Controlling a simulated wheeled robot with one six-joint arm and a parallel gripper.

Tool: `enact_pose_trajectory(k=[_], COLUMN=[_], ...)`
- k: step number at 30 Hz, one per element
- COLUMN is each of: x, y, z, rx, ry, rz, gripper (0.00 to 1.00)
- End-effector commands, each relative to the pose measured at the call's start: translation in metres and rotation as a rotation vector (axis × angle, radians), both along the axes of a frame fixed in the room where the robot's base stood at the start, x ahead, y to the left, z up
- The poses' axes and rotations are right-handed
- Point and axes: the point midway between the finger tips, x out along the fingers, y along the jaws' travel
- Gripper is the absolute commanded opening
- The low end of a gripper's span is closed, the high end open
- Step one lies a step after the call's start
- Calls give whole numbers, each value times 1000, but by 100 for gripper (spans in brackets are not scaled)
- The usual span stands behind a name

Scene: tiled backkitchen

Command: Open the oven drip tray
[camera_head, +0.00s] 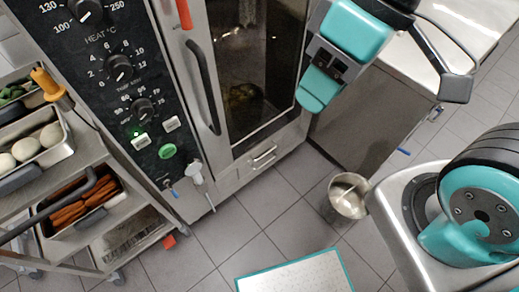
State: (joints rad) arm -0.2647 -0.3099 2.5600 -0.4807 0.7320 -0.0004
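The oven (203,130) stands upright in the middle left, with a tall glass door (250,70) that is closed. Under the door is a low metal front with a small bright pull handle (263,156); this looks like the drip tray front, and it sits flush with the oven. My arm reaches in from the right, its teal links in front of the oven's upper right side. A dark end piece at upper right, which seems to be my gripper (456,88), is well to the right of the handle and apart from it. Its fingers are not clearly visible.
A metal bucket (347,198) stands on the tiled floor right of the oven. A rack with trays of food (60,200) stands at left. A steel counter (360,115) is beside the oven. The floor before the handle (245,215) is clear.

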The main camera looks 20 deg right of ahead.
Motion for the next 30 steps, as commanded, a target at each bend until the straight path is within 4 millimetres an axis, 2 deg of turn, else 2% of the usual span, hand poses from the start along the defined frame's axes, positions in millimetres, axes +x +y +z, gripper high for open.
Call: enact_pose_trajectory(k=[2, 5, 12, 21, 30], x=[1, 5, 30, 67, 105], y=[0, 1, 6, 9, 4], z=[-6, -28, -124, -237, -347], rx=[3, 19, 114, 259, 412], ry=[-1, -3, -17, -35, -52], rz=[-6, -29, -158, -351, -552], gripper=[40, 40, 40, 40, 40])
